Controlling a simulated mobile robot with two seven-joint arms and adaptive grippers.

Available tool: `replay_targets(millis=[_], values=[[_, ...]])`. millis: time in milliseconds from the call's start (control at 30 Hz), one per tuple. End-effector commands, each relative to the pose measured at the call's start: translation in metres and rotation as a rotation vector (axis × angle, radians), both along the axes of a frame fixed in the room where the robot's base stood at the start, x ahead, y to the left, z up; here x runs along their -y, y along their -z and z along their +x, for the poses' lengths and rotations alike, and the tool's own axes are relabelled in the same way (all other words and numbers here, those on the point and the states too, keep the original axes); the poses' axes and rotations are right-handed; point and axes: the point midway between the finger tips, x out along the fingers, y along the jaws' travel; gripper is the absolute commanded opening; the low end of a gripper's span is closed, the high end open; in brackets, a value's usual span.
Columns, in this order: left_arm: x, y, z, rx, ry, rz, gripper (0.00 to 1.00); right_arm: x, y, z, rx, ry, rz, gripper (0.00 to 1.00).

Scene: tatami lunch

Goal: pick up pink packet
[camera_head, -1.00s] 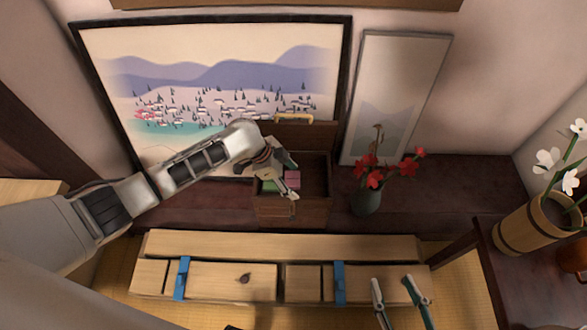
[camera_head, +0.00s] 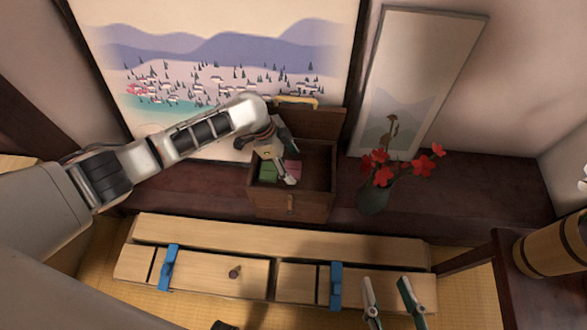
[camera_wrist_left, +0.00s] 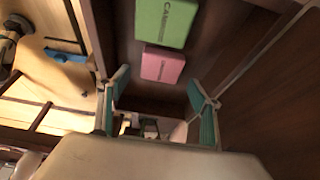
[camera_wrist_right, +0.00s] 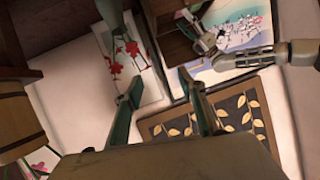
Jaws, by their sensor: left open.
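The pink packet (camera_head: 295,167) lies inside a small dark wooden box (camera_head: 292,208) with its lid raised, partly behind a finger of my left gripper (camera_head: 287,166) in the head view. In the left wrist view the pink packet (camera_wrist_left: 162,65) lies flat beside a green packet (camera_wrist_left: 166,22). My left gripper (camera_wrist_left: 158,84) is open, its two teal fingers on either side of and below the packet in that picture, not closed on it. The green packet (camera_head: 267,171) also shows in the head view. My right gripper (camera_head: 386,284) is open and empty at the lower right.
The box stands on a dark shelf (camera_head: 460,200), beside a vase of red flowers (camera_head: 373,197). A pale wooden bench (camera_head: 220,272) with blue straps lies in front. A framed landscape (camera_head: 210,60) is behind. A wooden bucket (camera_head: 550,240) stands at right.

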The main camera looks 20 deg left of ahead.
Motion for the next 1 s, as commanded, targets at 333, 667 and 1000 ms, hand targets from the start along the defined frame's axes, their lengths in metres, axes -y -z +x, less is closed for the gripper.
replay_targets(millis=[333, 667, 1000], values=[[0.008, 0.021, 0.001, -0.001, -0.001, 0.000, 0.65, -0.015, 0.005, -0.006, -0.030, 0.030, 0.111, 0.40], [0.007, 0.021, 0.001, -0.001, -0.001, 0.001, 0.30, -0.015, 0.005, -0.006, -0.030, 0.029, 0.109, 0.40], [0.007, 0.013, 0.002, 0.001, 0.000, 0.000, 0.30, -0.013, 0.001, -0.004, -0.020, 0.024, 0.090, 0.40]])
